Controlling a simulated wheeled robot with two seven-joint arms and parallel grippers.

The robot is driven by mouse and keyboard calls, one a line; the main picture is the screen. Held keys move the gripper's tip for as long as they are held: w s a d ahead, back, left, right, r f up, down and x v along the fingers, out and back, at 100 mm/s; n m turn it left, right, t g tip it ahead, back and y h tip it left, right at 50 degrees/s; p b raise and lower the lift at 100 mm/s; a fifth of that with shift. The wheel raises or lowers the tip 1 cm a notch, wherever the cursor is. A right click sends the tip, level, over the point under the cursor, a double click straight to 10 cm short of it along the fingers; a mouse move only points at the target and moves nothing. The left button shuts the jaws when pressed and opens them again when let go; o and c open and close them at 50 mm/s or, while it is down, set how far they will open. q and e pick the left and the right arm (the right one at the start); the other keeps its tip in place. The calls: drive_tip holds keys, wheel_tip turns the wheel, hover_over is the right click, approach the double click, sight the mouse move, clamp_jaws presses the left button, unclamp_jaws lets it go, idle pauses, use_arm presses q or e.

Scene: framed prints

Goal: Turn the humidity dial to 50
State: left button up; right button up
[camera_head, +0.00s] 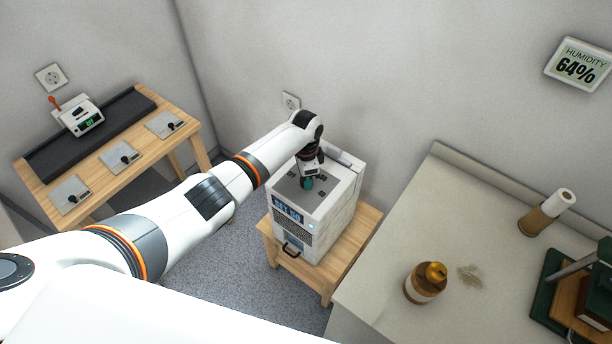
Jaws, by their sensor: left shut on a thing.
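A white dehumidifier-like box (331,222) stands on a small wooden stand. Its front display (287,208) appears to read "SET 60", though the digits are small. A teal dial (307,183) sits on the grey top panel, mostly covered from above by my gripper. My left gripper (308,178) points down and is shut on the dial. A wall display (578,66) at the upper right reads "HUMIDITY 64%". My right gripper is not in view.
The wooden stand (366,228) has a little free room beside the box. A counter (408,218) at right holds a brown jar (425,283), a roll (546,211) and a green press-like object (546,293). A wooden bench (187,130) with plates and a small device (78,116) stands at left.

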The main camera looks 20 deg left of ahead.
use_arm(q)
drive_tip(key=shift+r, duration=0.1)
drive_tip(key=o, duration=1)
wheel_tip(320, 180, up, 12)
drive_tip(key=b, duration=0.1)
drive_tip(key=shift+w, duration=0.15)
drive_tip(key=shift+a, duration=0.1)
